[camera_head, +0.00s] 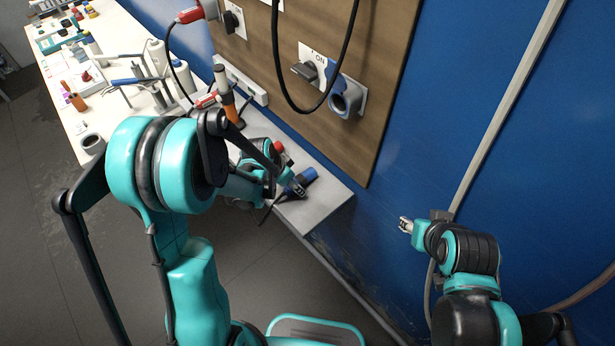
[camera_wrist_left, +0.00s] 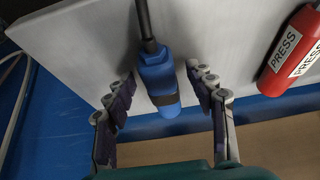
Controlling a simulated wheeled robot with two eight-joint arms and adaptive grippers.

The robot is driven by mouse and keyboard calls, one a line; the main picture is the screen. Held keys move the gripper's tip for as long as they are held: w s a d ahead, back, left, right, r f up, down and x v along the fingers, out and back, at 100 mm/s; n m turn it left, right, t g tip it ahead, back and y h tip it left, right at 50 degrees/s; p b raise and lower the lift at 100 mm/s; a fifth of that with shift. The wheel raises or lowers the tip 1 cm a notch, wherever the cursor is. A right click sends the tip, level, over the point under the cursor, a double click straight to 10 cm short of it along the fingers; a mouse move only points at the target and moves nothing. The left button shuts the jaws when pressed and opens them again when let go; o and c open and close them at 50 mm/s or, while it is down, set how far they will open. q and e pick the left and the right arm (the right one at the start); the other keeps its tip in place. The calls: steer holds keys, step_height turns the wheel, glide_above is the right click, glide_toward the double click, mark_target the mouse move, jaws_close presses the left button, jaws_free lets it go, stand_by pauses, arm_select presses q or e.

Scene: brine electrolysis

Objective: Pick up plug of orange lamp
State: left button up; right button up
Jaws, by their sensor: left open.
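A blue plug (camera_head: 301,180) with a black cable lies near the end of the white bench (camera_head: 322,204). In the left wrist view the blue plug (camera_wrist_left: 158,82) lies between the two fingers of my left gripper (camera_wrist_left: 166,92), with visible gaps on both sides. My left gripper (camera_head: 297,190) is open at the plug and partly hides it in the head view. An orange and black upright object (camera_head: 230,103), possibly the orange lamp, stands farther back on the bench. My right gripper (camera_head: 405,225) is raised in front of the blue wall, away from the bench; its jaw opening is too small to judge.
A red cylinder marked PRESS (camera_wrist_left: 291,52) lies close to the right of my left fingers in the wrist view. A wooden panel (camera_head: 375,90) with a grey-blue socket (camera_head: 346,97) and a hanging black cable rises behind the bench. Tools and bottles crowd the far left bench.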

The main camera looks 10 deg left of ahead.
arm_select(q)
steer(key=shift+c, duration=0.3)
jaws_close()
steer(key=shift+r, duration=0.15)
arm_select(e)
steer(key=shift+r, duration=0.1)
